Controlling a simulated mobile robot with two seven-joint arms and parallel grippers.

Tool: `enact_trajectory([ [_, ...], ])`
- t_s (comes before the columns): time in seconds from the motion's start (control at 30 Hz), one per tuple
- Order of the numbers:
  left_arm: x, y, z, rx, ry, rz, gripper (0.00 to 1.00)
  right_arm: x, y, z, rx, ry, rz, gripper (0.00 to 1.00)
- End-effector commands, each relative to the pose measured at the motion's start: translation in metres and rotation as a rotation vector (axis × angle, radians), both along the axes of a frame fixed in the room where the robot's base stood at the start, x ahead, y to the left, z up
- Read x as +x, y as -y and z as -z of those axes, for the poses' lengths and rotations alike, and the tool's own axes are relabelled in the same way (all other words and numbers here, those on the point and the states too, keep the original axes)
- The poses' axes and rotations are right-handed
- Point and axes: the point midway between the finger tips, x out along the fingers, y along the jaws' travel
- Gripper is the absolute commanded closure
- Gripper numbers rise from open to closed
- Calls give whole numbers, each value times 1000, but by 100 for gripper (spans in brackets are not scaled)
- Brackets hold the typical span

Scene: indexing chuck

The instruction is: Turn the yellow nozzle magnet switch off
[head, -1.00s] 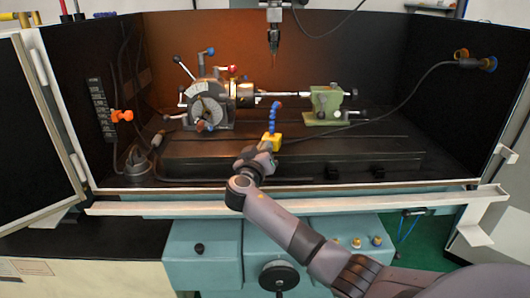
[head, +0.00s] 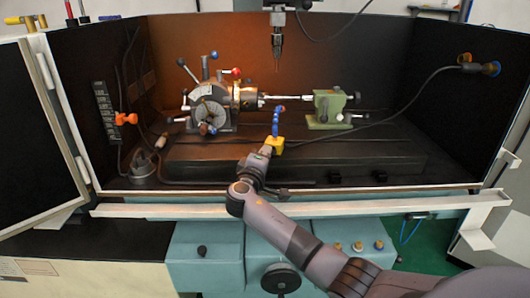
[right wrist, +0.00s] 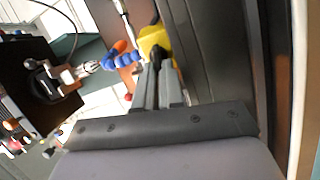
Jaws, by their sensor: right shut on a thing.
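The yellow nozzle magnet (head: 276,143) sits on the dark machine bed, with a blue segmented hose (head: 276,120) rising from it. In the right wrist view the yellow block (right wrist: 152,40) is just beyond my fingertips, with the blue hose (right wrist: 122,60) and its orange tip to its left. My right gripper (head: 266,150) is at the front of the block. Its fingers (right wrist: 157,66) are close together, shut on a small dark part at the block that I take to be its switch; the fingers mostly hide it. My left gripper is not in view.
The indexing chuck (head: 212,104) stands behind to the left and a green tailstock (head: 328,108) behind to the right, with a bar between them. A tool spindle (head: 277,40) hangs above. A white front rail (head: 400,203) runs below my right arm.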

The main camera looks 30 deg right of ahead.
Motion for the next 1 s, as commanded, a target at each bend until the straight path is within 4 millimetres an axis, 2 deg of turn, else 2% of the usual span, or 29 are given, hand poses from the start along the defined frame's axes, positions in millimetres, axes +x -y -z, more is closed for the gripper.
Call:
enact_trajectory([
  [0.4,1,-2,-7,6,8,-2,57,0,0,2,-126,-145,0,100],
  [0.97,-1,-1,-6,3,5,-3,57,0,0,3,-144,-165,0,100],
  [1.0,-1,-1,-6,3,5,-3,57,0,0,3,-144,-165,1,82],
])
